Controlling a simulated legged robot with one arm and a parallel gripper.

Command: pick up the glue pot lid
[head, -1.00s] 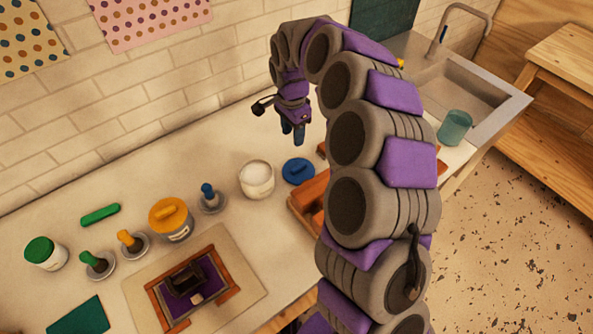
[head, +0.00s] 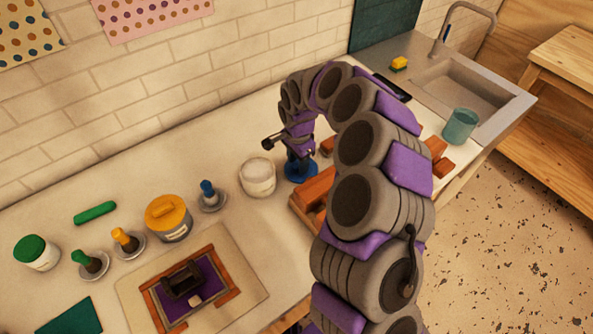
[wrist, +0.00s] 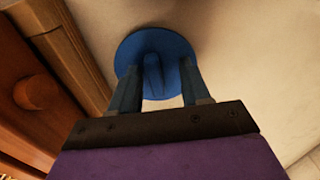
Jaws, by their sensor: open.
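The glue pot lid (head: 297,176) is a blue disc with a raised ridge handle, lying flat on the worktop beside an open white pot (head: 257,179). In the wrist view the lid (wrist: 152,45) is ahead, its ridge between the two blue fingers. My gripper (wrist: 158,74) is open and points down at the lid, one finger on each side of the ridge. In the head view my gripper (head: 301,155) is directly over the lid and partly covers it. I cannot tell whether the fingers touch it.
A wooden tray (head: 311,196) stands close to the right of the lid. An orange-lidded pot (head: 168,220), a blue-knobbed tool (head: 209,196) and a green-lidded pot (head: 36,253) stand to the left. A sink (head: 468,90) is at the back right.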

